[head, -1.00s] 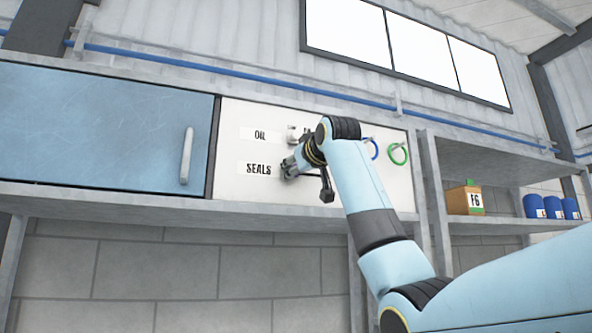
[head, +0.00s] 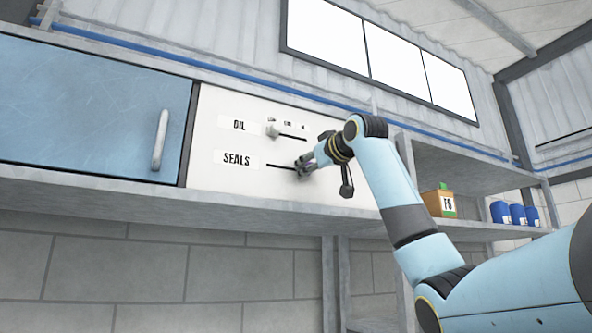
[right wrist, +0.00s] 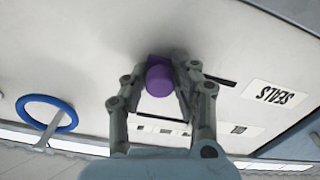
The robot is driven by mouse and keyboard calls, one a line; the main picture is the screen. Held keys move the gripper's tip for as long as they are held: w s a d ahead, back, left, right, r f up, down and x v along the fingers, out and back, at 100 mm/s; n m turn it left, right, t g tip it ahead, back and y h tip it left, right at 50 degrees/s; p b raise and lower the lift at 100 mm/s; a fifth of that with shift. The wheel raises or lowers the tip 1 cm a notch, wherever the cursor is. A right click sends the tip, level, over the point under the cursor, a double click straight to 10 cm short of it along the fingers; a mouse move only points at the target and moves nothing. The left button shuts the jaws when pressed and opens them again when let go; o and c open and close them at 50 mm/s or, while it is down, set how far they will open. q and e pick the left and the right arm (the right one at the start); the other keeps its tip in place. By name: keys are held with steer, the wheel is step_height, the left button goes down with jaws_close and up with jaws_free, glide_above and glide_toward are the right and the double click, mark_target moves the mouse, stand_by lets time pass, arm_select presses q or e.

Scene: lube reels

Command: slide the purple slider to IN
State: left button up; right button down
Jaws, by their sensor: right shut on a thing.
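The purple slider (right wrist: 159,81) shows in the right wrist view between the two fingers of my right gripper (right wrist: 163,70), which is shut on it. In the head view my right gripper (head: 304,166) is at the white panel (head: 225,190), at the right end of the visible dark slot (head: 280,167) in the SEALS row (head: 237,159). The slider is hidden by the gripper there. I cannot read an IN mark beside the slider. My left gripper is not in view.
Above is the OIL row (head: 239,125) with a pale knob (head: 272,130) at the left of its slot. A blue cabinet door (head: 80,110) is at left. A blue ring (right wrist: 45,115) hangs on the panel. A box marked F6 (head: 439,204) and blue cans (head: 517,213) stand on the right shelf.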

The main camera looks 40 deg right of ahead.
steer(key=shift+r, duration=0.1)
steer(key=c, duration=1.3)
jaws_free()
steer(key=shift+d, duration=0.1)
steer(key=shift+c, duration=0.2)
steer(key=shift+o, duration=1.2)
steer(key=shift+d, duration=0.15)
steer(key=shift+o, duration=0.2)
steer(key=shift+s, duration=0.2)
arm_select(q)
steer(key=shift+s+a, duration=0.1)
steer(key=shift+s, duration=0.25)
arm_select(e)
steer(key=v, duration=1.1)
steer(key=shift+s, duration=0.35)
